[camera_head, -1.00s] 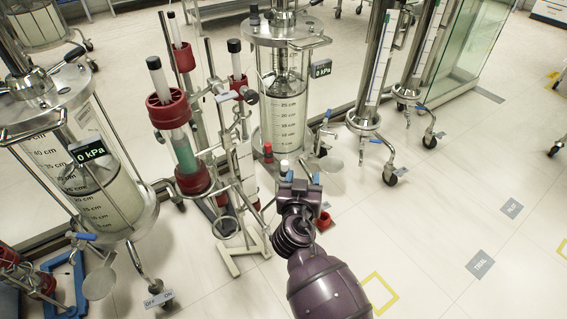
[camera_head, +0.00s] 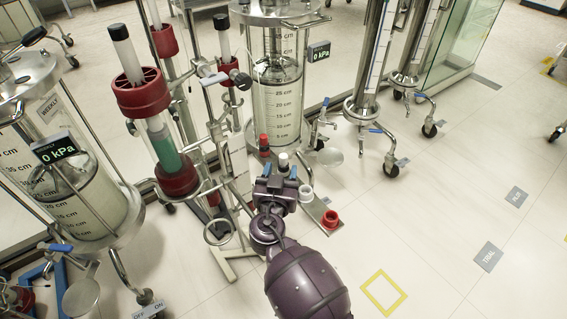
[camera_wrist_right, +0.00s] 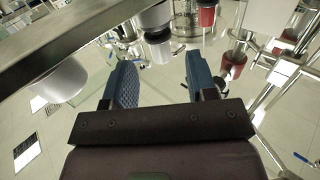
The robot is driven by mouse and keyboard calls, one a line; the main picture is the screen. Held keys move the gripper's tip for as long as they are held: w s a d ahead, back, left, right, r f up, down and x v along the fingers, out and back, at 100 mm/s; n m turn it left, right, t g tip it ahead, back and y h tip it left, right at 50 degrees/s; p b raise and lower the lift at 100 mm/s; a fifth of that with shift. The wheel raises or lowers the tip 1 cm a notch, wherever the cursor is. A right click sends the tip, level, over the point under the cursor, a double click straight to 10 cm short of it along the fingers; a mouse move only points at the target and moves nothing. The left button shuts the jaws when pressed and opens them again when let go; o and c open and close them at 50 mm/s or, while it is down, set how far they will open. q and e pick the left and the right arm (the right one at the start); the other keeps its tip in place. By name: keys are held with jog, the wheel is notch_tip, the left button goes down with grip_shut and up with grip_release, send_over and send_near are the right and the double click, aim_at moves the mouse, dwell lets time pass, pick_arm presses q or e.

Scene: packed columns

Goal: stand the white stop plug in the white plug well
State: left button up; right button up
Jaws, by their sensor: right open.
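The white stop plug (camera_head: 283,160) stands upright beside a red plug, just beyond my right gripper (camera_head: 280,171) in the head view. In the right wrist view the white plug (camera_wrist_right: 155,18) is at the top centre, ahead of the gap between the blue fingers (camera_wrist_right: 160,68). The fingers are apart with nothing between them. The white plug well (camera_head: 306,193) is an open white cup on a grey plate, just right of the gripper. It also shows at the left of the right wrist view (camera_wrist_right: 62,82). The plug's lower part is hidden in the head view. My left gripper is out of view.
The red plug (camera_head: 264,146) stands left of the white one. A red well (camera_head: 331,218) sits at the near end of the grey plate (camera_head: 316,208). Glass columns and metal stands crowd the left and back. The floor at right is open.

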aim_at(283, 161)
pick_arm(q)
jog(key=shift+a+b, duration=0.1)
jog(key=shift+b, duration=0.2)
pick_arm(e)
jog(key=shift+w+d+r, duration=0.1)
jog(key=shift+w+d, duration=0.05)
jog(key=shift+w, duration=0.9)
jog(key=shift+w+d+r, duration=0.1)
jog(key=shift+w+d, duration=0.05)
jog(key=shift+w, duration=0.9)
jog(key=shift+w+d+r, duration=0.1)
jog(key=shift+w+d, duration=0.05)
jog(key=shift+w, duration=0.9)
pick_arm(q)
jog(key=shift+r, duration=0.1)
pick_arm(e)
grip_shut()
